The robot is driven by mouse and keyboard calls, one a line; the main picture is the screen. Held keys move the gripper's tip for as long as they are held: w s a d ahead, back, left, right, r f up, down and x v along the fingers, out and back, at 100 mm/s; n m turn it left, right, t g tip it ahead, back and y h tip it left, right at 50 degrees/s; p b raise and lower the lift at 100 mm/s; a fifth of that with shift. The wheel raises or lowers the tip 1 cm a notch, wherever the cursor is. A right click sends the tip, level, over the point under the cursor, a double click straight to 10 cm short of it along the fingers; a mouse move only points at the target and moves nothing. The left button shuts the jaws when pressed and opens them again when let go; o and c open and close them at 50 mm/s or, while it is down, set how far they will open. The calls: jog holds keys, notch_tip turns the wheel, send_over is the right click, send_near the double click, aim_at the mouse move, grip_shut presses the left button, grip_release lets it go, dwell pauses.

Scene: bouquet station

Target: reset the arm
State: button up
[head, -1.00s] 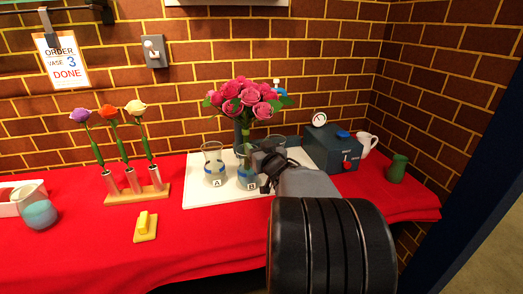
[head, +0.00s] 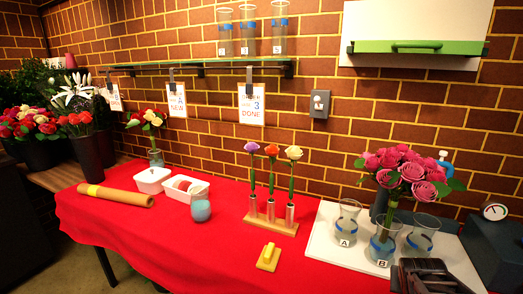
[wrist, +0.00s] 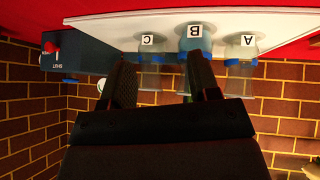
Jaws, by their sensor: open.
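My gripper (head: 430,276) shows at the bottom right of the head view, partly cut off, in front of the glass vases. In the wrist view my gripper (wrist: 160,78) is open, its two dark fingers apart with nothing clearly held between them. Vase A (head: 346,226), vase B (head: 381,250) and vase C (head: 421,240) stand on a white board (head: 325,248), with blue bands. Pink roses (head: 408,173) rise above vase B, and their stems appear to run down into it. The wrist view is upside down, with the labels facing my gripper.
A dark box (head: 495,250) with a gauge (head: 494,210) stands right of the board. Free cloth lies in front.

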jog(key=s+a+r+n+g+y+p, duration=0.1)
jog(key=a+r+p, duration=0.4)
jog(key=a, duration=0.5)
jog(key=s+a+r+n+g+y+p, duration=0.1)
jog(key=s+a+r+n+y+p, duration=0.3)
jog(key=a+r, duration=0.5)
jog(key=shift+a+p, duration=1.15)
jog(key=shift+a, duration=0.15)
